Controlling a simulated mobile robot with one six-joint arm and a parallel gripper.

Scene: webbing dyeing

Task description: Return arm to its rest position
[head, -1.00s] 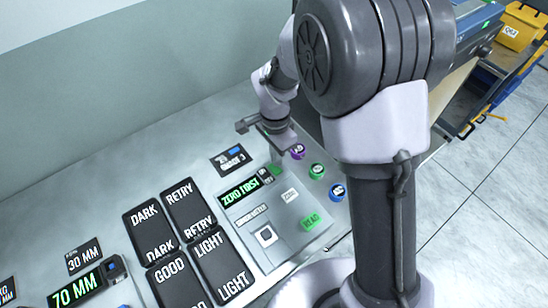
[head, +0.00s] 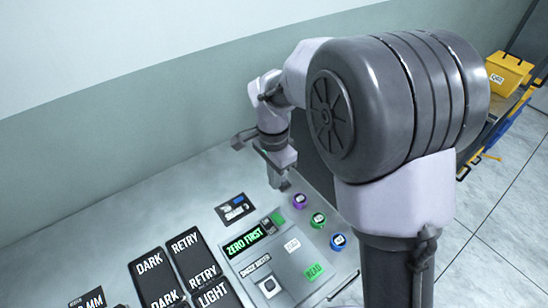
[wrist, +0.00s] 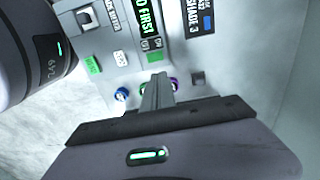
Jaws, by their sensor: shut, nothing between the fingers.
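My gripper (head: 281,184) is at the back of the bench, above the surface just behind the purple-topped button (head: 300,200). In the wrist view my gripper (wrist: 158,80) has its fingers together with nothing between them. The shade meter (head: 256,262) lies below and in front of it, with a display reading "ZERO FIRST" (head: 245,243). My arm is bent over the bench from the right. In the wrist view the fingers cover part of the coloured buttons.
A green button (head: 318,220) and a blue button (head: 338,241) stand right of the meter. Dark labelled pads (head: 150,262) lie at left. A small "SHADE 3" card unit (head: 236,209) lies behind the meter. A wall (head: 120,150) rises behind the bench. Yellow bins (head: 508,72) stand far right.

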